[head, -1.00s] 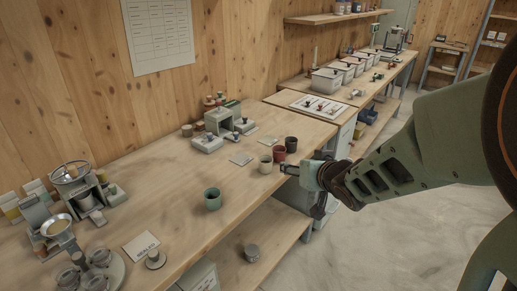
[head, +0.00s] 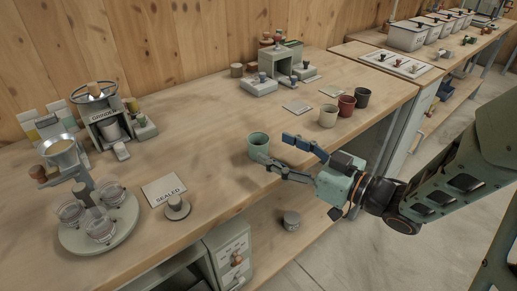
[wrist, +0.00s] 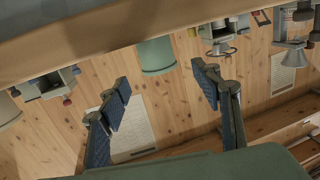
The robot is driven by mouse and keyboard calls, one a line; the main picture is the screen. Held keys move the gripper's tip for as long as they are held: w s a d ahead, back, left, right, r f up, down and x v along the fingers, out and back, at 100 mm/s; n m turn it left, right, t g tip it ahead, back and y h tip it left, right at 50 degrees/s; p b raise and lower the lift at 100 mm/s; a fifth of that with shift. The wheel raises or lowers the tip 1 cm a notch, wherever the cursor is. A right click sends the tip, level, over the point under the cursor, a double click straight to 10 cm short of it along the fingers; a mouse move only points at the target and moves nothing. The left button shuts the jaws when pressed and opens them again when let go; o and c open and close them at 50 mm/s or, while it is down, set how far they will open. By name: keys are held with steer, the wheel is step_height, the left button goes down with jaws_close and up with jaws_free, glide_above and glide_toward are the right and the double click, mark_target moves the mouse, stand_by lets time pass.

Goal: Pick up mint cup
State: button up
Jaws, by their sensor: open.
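The mint cup (head: 257,146) stands upright on the wooden bench, near its front edge. My gripper (head: 277,152) is open just to the right of the cup, with its fingers pointing toward it. In the head view one fingertip seems to overlap or nearly reach the cup's right side; I cannot tell if they touch. In the wrist view the picture is turned over, and the mint cup (wrist: 156,56) shows ahead between and beyond the two open fingers (wrist: 160,85). Nothing is held.
A cream cup (head: 327,116), a red cup (head: 346,106) and a dark cup (head: 362,97) stand to the right. A sealed card (head: 164,190) and a round stand with jars (head: 98,226) lie to the left. The bench (head: 214,122) behind the mint cup is clear.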

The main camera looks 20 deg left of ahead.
mark_target(267, 145)
steer(key=x, duration=0.2)
steer(key=b+x, duration=0.1)
steer(key=x, duration=0.1)
steer(key=f+x, duration=0.1)
steer(key=x, duration=0.1)
steer(key=shift+w+a, duration=0.15)
steer(key=shift+a, duration=0.1)
steer(key=c, duration=1.2)
steer(key=shift+o, duration=0.2)
steer(key=shift+r, duration=0.25)
